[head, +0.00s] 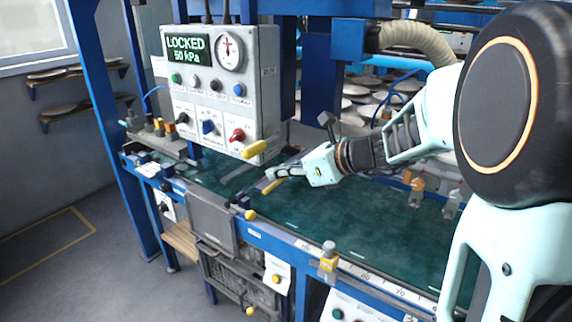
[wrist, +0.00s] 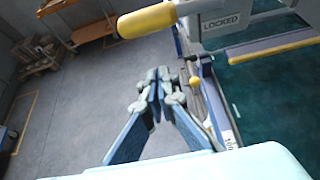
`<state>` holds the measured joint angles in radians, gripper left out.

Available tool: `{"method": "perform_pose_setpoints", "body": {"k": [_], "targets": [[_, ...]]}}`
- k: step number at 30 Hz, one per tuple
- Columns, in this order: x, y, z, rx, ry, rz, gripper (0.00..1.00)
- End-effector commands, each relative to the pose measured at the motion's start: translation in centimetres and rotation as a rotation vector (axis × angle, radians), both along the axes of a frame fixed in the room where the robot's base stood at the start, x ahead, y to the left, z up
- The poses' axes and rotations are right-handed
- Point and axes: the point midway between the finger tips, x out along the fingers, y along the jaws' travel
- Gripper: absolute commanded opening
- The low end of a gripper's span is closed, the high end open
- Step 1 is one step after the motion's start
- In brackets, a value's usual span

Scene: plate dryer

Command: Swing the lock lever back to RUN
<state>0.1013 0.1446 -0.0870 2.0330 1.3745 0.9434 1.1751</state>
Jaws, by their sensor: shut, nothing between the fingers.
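The lock lever shows as a thick yellow grip (head: 255,148) at the lower front of the grey control box (head: 262,80). In the wrist view the yellow grip (wrist: 147,20) is large at the top, beside a grey plate marked LOCKED (wrist: 220,22). The box's green display (head: 186,50) reads LOCKED, 50 kPa. My gripper (head: 270,174) is shut and empty, just below and right of the grip in the head view. In the wrist view its closed fingertips (wrist: 160,78) are below the grip, with a visible gap. Any RUN mark is not readable.
The box has a red knob (head: 237,135), a blue knob (head: 208,127), several buttons and a gauge (head: 230,52). A second yellow bar (head: 272,186) lies just below my gripper. The green bed (head: 310,215) and blue rail (head: 275,238) run beneath. Floor is open at left.

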Motion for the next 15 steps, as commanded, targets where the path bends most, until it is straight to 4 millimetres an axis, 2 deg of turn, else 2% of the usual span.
{"method": "perform_pose_setpoints", "body": {"k": [5, 6, 7, 9, 15], "targets": [[2.0, 2.8, -1.9, 0.0, 0.002, 0.003, 0.0], [2.4, 3.1, -1.8, -0.001, 0.0, 0.001, 0.0], [2.4, 3.0, -0.6, -0.001, -0.005, -0.001, 0.0], [2.5, 3.1, 0.5, -0.002, -0.006, 0.0, 0.0], [2.6, 3.2, 1.9, -0.001, -0.001, -0.001, 0.0]]}}
